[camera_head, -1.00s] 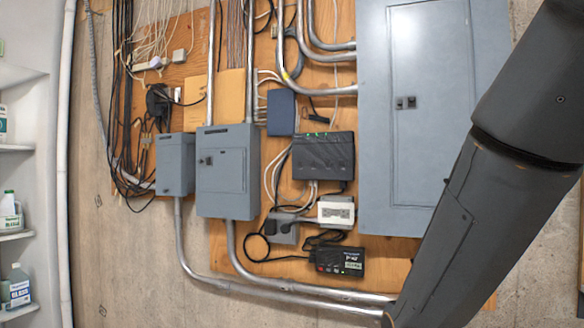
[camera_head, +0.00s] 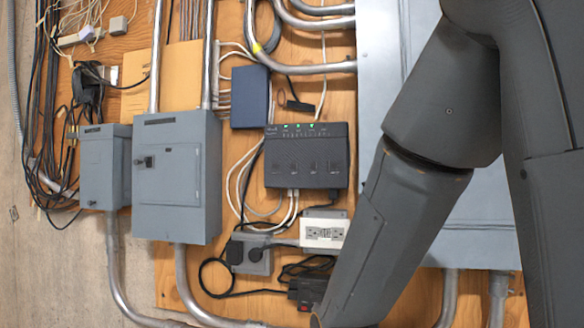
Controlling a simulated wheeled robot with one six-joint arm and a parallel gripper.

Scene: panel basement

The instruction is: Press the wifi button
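A black router-like box (camera_head: 307,160) is mounted on the plywood panel near the middle of the head view. Small green lights show along its top edge, and cables run from its bottom. I cannot make out a button labelled wifi. A smaller black device (camera_head: 305,290) sits lower down, partly hidden behind my arm. My arm reaches in from the right and crosses the lower right of the view. My gripper is not in view; the arm runs off the bottom edge.
Grey electrical boxes (camera_head: 177,178) (camera_head: 104,168) stand to the left. A large grey panel (camera_head: 385,50) is behind my arm. A white outlet box (camera_head: 324,232), a blue box (camera_head: 250,97), metal conduits and loose black cables surround the router.

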